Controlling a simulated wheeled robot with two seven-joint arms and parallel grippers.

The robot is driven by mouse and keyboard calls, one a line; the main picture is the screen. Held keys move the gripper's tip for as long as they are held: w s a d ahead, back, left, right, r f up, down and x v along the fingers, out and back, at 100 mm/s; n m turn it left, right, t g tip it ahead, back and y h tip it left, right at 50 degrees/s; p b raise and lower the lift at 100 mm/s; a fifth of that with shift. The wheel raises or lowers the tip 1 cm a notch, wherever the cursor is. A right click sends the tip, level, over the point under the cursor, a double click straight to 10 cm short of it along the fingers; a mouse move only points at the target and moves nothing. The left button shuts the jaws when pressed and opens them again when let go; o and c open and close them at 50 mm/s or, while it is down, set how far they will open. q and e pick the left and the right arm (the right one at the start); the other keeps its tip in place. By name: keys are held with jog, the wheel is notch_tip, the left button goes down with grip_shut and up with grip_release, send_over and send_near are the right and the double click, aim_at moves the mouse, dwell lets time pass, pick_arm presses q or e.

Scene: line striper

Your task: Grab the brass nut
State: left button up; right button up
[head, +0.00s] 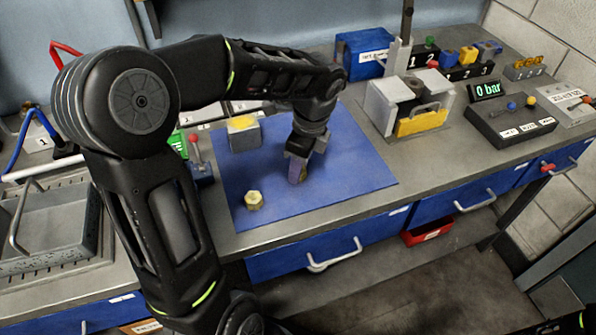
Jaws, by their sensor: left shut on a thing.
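The brass nut (254,200) lies on the front left part of the blue mat (345,178). My left gripper (297,172) points down over the middle of the mat, to the right of the nut and apart from it. It is shut on a small purple-grey piece (294,167) with a yellowish lower end, partly hidden by the fingers. I cannot tell whether this piece touches the mat. My right gripper is not in view.
A grey block with a yellow top (243,133) stands at the mat's back left. A grey and yellow fixture (410,105) stands right of the mat, with a black control box (512,120) beyond. A grey tray (50,230) is at the left. The mat's right part is clear.

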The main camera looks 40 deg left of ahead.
pick_arm(q)
grip_shut()
jog(key=shift+r, duration=0.1)
notch_tip(320, 180, up, 10)
dwell(0.6)
dwell(0.5)
